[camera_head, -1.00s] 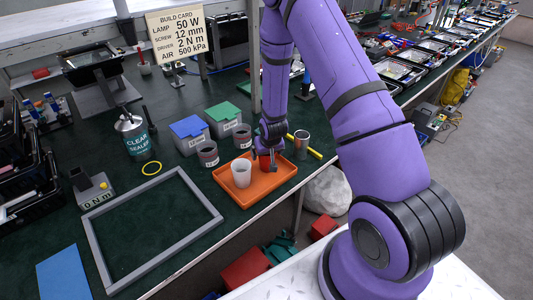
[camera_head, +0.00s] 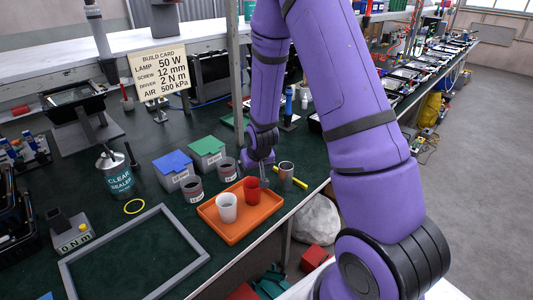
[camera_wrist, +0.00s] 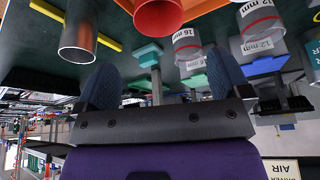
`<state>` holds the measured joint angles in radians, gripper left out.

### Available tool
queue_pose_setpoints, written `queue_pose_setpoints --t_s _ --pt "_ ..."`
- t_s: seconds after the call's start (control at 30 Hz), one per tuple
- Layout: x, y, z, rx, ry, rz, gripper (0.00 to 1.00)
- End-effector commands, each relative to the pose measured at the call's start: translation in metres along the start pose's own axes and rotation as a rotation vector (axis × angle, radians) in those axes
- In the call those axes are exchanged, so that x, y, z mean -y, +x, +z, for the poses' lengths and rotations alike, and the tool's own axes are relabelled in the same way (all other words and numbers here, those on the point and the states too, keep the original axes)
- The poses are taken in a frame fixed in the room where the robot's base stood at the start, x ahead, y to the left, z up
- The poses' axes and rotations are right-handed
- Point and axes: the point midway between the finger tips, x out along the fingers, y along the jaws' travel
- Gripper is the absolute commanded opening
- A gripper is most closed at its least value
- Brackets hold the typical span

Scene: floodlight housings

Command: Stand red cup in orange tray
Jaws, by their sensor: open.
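The red cup (camera_head: 251,187) stands upright in the orange tray (camera_head: 240,232), toward its back right. A white cup (camera_head: 227,208) stands beside it in the same tray. My gripper (camera_head: 257,173) is open and empty just behind and above the red cup, apart from it. In the wrist view, my two dark fingers (camera_wrist: 163,78) are spread with nothing held between them. The red cup (camera_wrist: 158,17) shows at the top edge there, partly cut off, beyond the fingertips.
A metal tube (camera_head: 286,175) and a yellow bar (camera_head: 290,177) are right of the tray. Grey labelled cups (camera_head: 192,188) and lidded bins (camera_head: 173,168) stand to its left and behind. A grey frame (camera_head: 135,258) lies in front left.

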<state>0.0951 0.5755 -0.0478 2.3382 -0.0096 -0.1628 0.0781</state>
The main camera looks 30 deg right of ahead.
Motion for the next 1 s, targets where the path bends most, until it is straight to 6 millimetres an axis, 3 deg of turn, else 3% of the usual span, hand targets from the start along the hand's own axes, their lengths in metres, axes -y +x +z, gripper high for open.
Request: queue_pose_setpoints --t_s 0.17,0.47,0.77,1.0 --pt "0.007 -0.048 -0.015 -0.015 -0.012 -0.011 0.95" --pt "0.019 -0.16 -0.023 -0.03 -0.045 -0.033 0.95" --pt "0.025 -0.266 0.0 -0.044 -0.083 -0.054 0.95" --pt "0.026 -0.34 0.037 -0.055 -0.116 -0.067 0.95"
